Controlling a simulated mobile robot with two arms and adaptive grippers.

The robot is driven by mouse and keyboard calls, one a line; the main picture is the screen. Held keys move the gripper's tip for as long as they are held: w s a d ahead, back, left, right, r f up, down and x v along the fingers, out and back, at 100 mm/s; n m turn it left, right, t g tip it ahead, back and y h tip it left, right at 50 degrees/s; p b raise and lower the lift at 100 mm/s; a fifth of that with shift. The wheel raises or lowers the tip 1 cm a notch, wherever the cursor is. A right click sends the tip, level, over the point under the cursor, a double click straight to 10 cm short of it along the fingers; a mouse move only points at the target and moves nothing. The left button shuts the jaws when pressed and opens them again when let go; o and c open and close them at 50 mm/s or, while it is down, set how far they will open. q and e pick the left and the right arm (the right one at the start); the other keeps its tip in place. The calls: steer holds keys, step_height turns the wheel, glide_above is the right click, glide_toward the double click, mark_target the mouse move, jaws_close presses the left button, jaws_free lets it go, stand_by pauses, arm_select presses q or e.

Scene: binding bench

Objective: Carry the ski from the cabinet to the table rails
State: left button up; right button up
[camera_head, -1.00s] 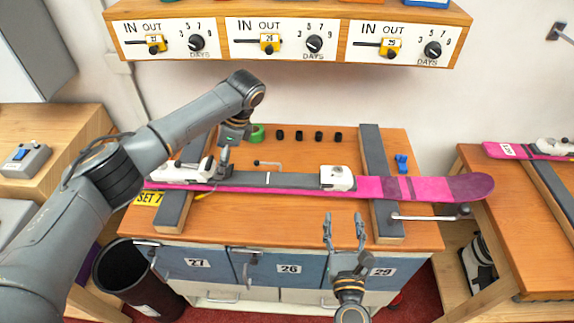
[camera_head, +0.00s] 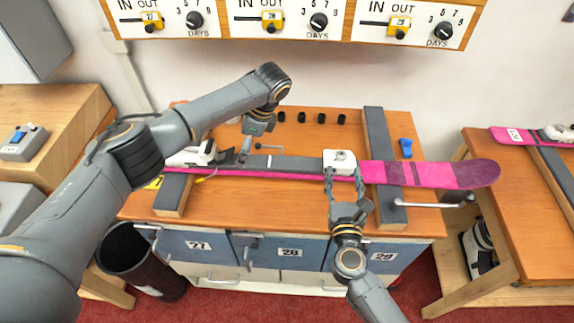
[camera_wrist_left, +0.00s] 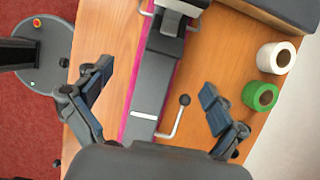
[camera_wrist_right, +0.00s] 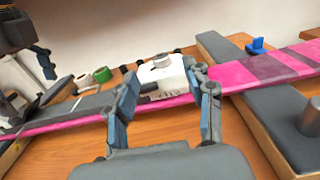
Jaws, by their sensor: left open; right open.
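The pink and grey ski (camera_head: 440,173) lies across the two table rails, the left rail (camera_head: 172,195) and the right rail (camera_head: 377,145), with its pink tip past the right one. Its white binding piece (camera_head: 341,161) also shows in the right wrist view (camera_wrist_right: 163,77). My right gripper (camera_head: 345,185) is open at the ski's near edge. In the right wrist view its fingers (camera_wrist_right: 166,85) are spread, with the binding piece between and beyond them. My left gripper (camera_wrist_left: 155,95) is open above the grey middle of the ski, its fingers on either side, apart from it.
A crank handle (camera_head: 432,203) sticks out at the right rail. A blue piece (camera_head: 405,148) and several black cups stand at the back. White tape (camera_wrist_left: 276,57) and green tape (camera_wrist_left: 260,96) lie beside the ski. A second table with another pink ski (camera_head: 510,135) stands right.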

mark_target(342, 158)
arm_select(q)
steer(key=x, duration=0.7)
steer(key=shift+a+f, duration=0.2)
steer(key=shift+f, duration=0.15)
arm_select(e)
steer(key=w, duration=0.8)
steer(key=shift+s, duration=0.1)
